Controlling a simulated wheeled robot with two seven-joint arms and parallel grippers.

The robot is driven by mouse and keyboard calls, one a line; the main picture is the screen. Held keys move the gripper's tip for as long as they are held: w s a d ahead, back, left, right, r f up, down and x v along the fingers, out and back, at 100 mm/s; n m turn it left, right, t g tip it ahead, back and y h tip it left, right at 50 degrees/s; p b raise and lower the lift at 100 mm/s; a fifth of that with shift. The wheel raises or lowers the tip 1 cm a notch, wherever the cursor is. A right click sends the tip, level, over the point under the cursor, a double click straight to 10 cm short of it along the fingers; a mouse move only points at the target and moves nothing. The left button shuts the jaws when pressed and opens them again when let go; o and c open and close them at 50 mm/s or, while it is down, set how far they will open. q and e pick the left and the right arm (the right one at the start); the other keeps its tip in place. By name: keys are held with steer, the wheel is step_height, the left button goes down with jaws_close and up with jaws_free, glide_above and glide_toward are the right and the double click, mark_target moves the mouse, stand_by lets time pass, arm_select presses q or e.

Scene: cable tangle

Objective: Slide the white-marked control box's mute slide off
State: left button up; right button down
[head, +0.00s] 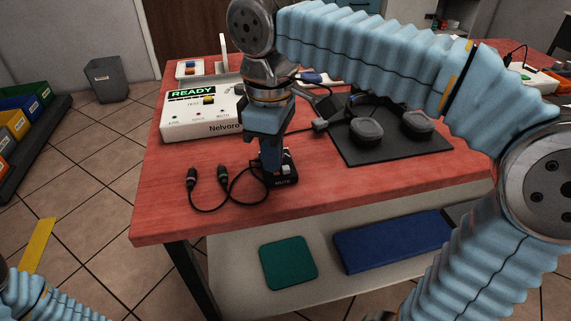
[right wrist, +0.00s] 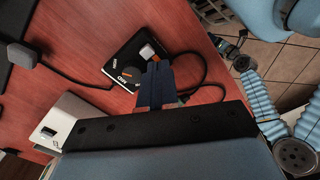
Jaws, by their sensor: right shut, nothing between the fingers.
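In the right wrist view the box (right wrist: 128,66) shows a pale slide knob, an orange mark and white marks on top. My right gripper (head: 271,168) points down at the left part of the box and hides some of it. Its fingers (right wrist: 154,88) are shut and empty, close beside the knob. I cannot tell whether they touch it. A grey and light-blue arm of mine shows at the right of the wrist view; its gripper is too small to read.
Two black cable plugs (head: 191,178) lie left of the control box. A headset (head: 366,130) rests on a dark mat (head: 385,152) to the right. Red tabletop (head: 170,215) is bare at the front left.

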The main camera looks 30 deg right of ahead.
steer(key=shift+r, duration=0.1)
step_height(320, 180, up, 2)
steer(key=shift+d+r+p, duration=0.1)
steer(key=shift+r+p, duration=0.05)
steer(key=shift+p, duration=1.1)
steer(key=shift+r+p, duration=0.35)
steer(key=shift+r, duration=0.45)
steer(key=shift+d+r, duration=0.1)
steer(key=shift+r, duration=0.85)
